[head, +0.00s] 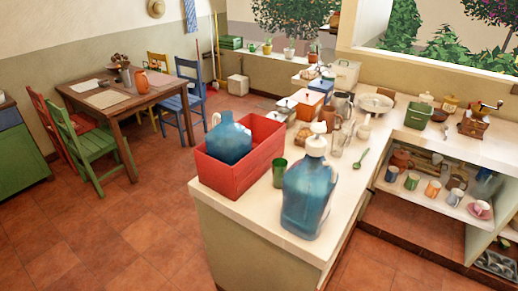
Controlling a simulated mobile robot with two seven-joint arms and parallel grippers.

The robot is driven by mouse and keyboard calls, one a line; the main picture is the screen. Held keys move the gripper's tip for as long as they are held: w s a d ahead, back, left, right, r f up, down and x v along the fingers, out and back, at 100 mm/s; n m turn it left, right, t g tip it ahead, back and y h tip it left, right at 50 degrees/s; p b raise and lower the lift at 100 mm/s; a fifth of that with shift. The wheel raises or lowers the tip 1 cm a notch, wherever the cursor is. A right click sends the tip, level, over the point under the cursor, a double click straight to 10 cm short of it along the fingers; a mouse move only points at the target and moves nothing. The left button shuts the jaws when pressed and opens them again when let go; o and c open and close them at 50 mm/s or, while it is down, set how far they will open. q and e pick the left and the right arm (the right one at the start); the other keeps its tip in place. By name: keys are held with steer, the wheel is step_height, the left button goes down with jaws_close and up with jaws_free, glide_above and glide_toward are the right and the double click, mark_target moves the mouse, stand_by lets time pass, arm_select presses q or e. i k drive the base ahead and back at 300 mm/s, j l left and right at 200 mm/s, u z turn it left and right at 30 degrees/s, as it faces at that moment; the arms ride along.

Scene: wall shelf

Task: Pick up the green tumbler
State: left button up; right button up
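A green tumbler (279,173) stands upright on the white counter (262,212), close to the right side of the red crate. A large blue jug (308,197) with a white cap stands just to its right and nearer to me. Neither of my grippers shows in the head view, so their state cannot be seen. Nothing is seen holding the tumbler.
A red crate (237,182) holding another blue jug (228,142) stands left of the tumbler. Mugs stand on a lower shelf (448,207) at right. Floor at left is clear near the counter.

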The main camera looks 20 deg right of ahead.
mark_target(280, 166)
steer(key=i+l, duration=0.1)
steer(key=l, duration=1.05)
steer(key=i+l, duration=0.15)
steer(key=l, duration=0.95)
steer(key=i+l, duration=0.15)
steer(key=l, duration=0.45)
